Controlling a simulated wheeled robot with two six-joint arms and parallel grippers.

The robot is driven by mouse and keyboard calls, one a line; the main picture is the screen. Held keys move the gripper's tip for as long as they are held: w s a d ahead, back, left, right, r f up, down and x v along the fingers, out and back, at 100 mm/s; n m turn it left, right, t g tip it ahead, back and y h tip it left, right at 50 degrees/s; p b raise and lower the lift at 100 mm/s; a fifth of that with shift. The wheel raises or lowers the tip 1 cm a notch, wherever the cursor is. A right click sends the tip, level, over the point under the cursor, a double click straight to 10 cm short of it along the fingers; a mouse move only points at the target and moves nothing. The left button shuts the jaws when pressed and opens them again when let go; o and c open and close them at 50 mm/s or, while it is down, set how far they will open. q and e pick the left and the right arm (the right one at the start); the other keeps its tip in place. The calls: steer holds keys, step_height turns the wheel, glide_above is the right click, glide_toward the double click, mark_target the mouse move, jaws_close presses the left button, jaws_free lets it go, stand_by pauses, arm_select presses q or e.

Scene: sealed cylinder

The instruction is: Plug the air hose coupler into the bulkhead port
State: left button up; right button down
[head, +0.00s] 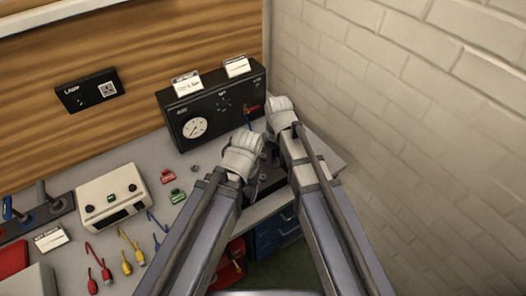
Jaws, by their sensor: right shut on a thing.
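A black panel box (213,128) with a round white gauge (194,127) stands at the back of the bench, against the wood wall. My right gripper (279,106) is at the panel's right end, beside a small red part (252,108). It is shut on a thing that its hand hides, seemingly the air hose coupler. A short blue piece (248,123), perhaps hose, shows below the red part. The bulkhead port cannot be made out, nor whether anything is in it. My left gripper (246,143) is in front of the panel, lower and to the left; its fingertips are unclear.
A cream box (112,197) stands left on the grey bench (182,215). Small green and red pieces and red, yellow and blue leads lie near it. A brick wall (420,130) closes the right side. A dark block (266,180) sits between my arms.

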arm_select(q)
step_height(320, 180, up, 2)
steer(key=shift+r+p, duration=0.1)
steer(key=shift+p, duration=0.5)
arm_select(e)
steer(key=a+n, duration=0.1)
steer(key=a+r+n, duration=0.1)
steer(key=s+a+r+n, duration=0.1)
steer(key=a+n, duration=0.1)
steer(key=shift+r, duration=0.1)
arm_select(q)
step_height(320, 180, down, 6)
steer(key=b, duration=0.6)
arm_select(e)
step_height(320, 180, down, 6)
steer(key=shift+r, duration=0.1)
stand_by(1.2)
steer(key=shift+c, duration=2.3)
jaws_free()
arm_select(q)
steer(key=shift+r, duration=0.1)
